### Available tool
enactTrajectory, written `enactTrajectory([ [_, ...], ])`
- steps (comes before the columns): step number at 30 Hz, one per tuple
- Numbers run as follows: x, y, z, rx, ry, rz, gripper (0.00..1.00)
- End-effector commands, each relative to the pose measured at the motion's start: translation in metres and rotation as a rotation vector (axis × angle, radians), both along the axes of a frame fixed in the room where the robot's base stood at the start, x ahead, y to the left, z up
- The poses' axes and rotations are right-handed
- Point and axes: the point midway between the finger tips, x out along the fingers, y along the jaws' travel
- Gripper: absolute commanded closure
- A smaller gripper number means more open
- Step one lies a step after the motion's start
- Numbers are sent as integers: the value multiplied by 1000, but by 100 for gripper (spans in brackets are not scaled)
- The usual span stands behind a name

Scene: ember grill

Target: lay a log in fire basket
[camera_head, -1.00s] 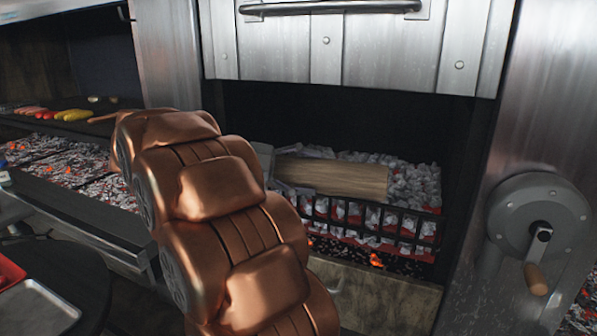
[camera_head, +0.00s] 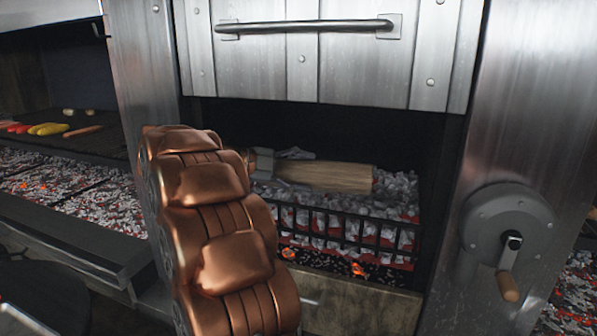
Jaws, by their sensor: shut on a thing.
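A light brown log (camera_head: 330,177) lies roughly level over the grey and glowing coals in the fire basket (camera_head: 335,228), a black barred rack inside the dark firebox. My gripper (camera_head: 285,168) is at the log's left end, inside the firebox, and is shut on it. My copper arm hides part of the gripper and the basket's left side. The log appears at or just above the coals; I cannot tell whether it touches them.
A steel door with a bar handle (camera_head: 305,27) is raised above the opening. A crank wheel (camera_head: 508,225) stands at the right. A grill with coals (camera_head: 75,190) and food on it (camera_head: 48,129) is at the left.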

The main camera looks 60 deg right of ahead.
Motion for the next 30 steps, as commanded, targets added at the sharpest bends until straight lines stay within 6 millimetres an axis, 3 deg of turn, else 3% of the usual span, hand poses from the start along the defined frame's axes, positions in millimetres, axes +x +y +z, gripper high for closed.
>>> enactTrajectory([
  [28,9,-95,0,-4,0,-2,100],
  [30,11,-99,-10,-3,-2,1,100],
])
